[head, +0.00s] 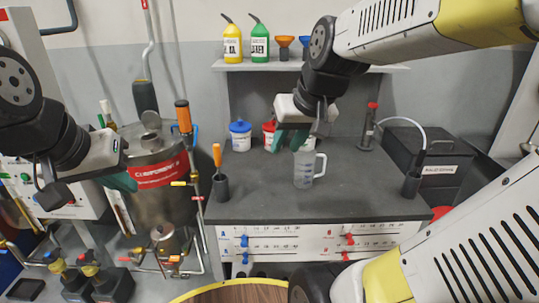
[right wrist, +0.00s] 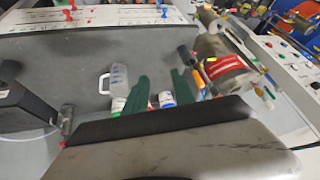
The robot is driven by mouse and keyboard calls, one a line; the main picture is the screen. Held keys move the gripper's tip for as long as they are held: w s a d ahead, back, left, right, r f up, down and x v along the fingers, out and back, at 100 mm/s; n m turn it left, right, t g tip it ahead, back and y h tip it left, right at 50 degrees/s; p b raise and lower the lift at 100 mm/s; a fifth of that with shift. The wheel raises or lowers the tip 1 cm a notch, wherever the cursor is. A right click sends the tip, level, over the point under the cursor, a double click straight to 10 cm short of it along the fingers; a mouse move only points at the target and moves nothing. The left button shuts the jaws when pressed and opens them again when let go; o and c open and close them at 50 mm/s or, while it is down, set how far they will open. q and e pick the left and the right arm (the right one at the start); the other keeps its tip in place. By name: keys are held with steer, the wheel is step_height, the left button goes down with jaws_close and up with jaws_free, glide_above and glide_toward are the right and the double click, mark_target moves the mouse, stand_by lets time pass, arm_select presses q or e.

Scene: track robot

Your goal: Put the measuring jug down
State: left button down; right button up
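The measuring jug (head: 304,169) is clear, with a handle on its right, and stands upright on the dark grey worktop (head: 340,205). In the right wrist view the jug (right wrist: 118,78) is beside the fingers, not between them. My right gripper (head: 288,140) is open, its two green fingers (right wrist: 161,92) apart with no object held between them. It is just behind and left of the jug in the head view; whether a finger touches the jug is unclear. My left gripper (head: 121,181) is in front of the steel tank at the left; its finger gap is hidden.
Tubs with blue (head: 240,135) and red (head: 268,134) lids stand behind the right gripper. A holder with an orange-handled tool (head: 220,186) is left of the jug. A black box (head: 425,165) and a tube holder (head: 411,184) are at right. The worktop front is clear.

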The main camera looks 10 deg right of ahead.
steer(key=s+a, duration=0.3)
steer(key=s, duration=0.3)
steer(key=shift+s+a+f, duration=0.15)
steer(key=shift+s+f, duration=0.05)
steer(key=shift+s, duration=0.1)
stand_by(0.8)
